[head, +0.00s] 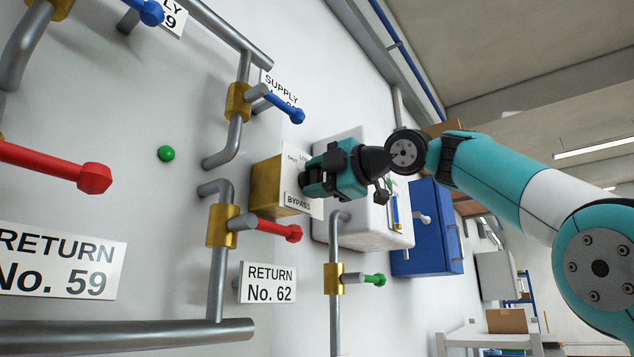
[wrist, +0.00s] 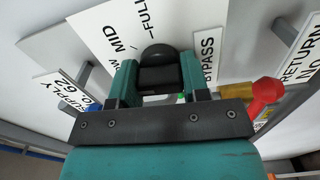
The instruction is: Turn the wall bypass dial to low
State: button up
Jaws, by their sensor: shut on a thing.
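The bypass dial is a black knob (wrist: 160,56) on a white plate (wrist: 97,22) marked LOW, MID, FULL and BYPASS in the wrist view. In the head view the plate (head: 299,203) is on the front of a brass box (head: 264,184) on the wall. My gripper (head: 310,174) reaches the plate from the right and hides the dial there. In the wrist view my gripper (wrist: 159,76) has one finger on each side of the dial and is shut on it. Which mark the dial points to cannot be told.
A blue supply valve handle (head: 284,108) is above the dial, and a red return handle (head: 277,230) is just below it. A green handle (head: 370,279) is lower right. A white box (head: 375,230) and a blue cabinet (head: 428,255) stand right of the dial.

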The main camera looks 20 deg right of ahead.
jog(key=shift+n, duration=0.5)
jog(key=o, duration=0.9)
jog(key=shift+s+d, duration=0.1)
